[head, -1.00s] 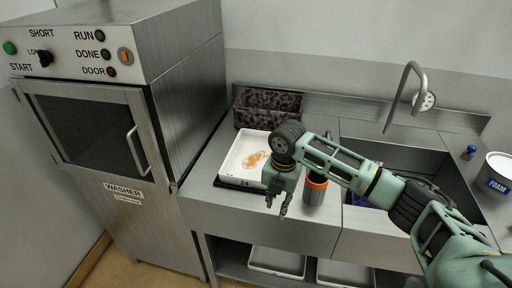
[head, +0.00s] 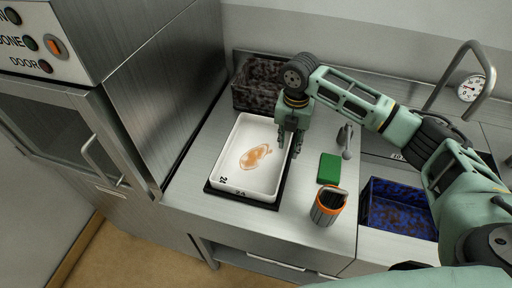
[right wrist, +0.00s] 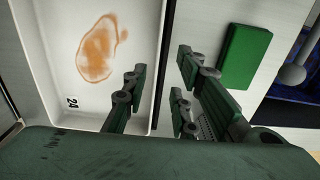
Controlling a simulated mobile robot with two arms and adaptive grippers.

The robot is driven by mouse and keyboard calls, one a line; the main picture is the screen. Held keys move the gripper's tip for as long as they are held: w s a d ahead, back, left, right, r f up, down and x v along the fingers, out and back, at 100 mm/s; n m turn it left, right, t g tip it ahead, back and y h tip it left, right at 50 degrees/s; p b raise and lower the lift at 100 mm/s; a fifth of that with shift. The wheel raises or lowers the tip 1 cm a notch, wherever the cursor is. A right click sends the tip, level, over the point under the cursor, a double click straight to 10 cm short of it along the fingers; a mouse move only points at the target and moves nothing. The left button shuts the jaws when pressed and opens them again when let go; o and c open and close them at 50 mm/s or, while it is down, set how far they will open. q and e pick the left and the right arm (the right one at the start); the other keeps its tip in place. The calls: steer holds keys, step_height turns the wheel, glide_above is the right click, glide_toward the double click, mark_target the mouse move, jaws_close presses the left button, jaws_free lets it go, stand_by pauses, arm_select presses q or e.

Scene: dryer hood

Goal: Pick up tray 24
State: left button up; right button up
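Tray 24 (head: 234,187) is a white shallow tray with an orange-brown stain inside and the number 24 at its near left corner. It sits on a dark mat (head: 240,199) on the steel counter, and it also shows in the right wrist view (right wrist: 60,62). My right gripper (head: 291,147) is at the tray's right side, fingers pointing down. In the right wrist view my right gripper (right wrist: 155,95) has its fingers spread apart, one over the tray's inside and the others beyond its right wall. It holds nothing. My left gripper is not in view.
A speckled dark bin (head: 254,88) stands behind the tray. A green sponge (head: 329,168), an orange-rimmed cup (head: 328,206) and a blue bin (head: 399,207) are to the right. The steel washer (head: 150,90) stands close on the left.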

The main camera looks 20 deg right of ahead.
steer(key=shift+s+a+f+p, duration=0.1)
steer(key=shift+s+f+p, duration=0.15)
steer(key=shift+f, duration=0.15)
steer(key=shift+s+a+f+p, duration=0.1)
steer(key=shift+f+p, duration=0.15)
steer(key=shift+f, duration=0.15)
steer(key=shift+a+f+p, duration=0.15)
steer(key=shift+f+p, duration=0.35)
steer(key=shift+f, duration=0.15)
step_height(320, 180, down, 3)
steer(key=shift+w+r+p, duration=0.1)
steer(key=shift+r+p, duration=0.1)
steer(key=shift+p, duration=0.1)
steer(key=shift+f, duration=0.45)
steer(key=c, duration=0.6)
jaws_close()
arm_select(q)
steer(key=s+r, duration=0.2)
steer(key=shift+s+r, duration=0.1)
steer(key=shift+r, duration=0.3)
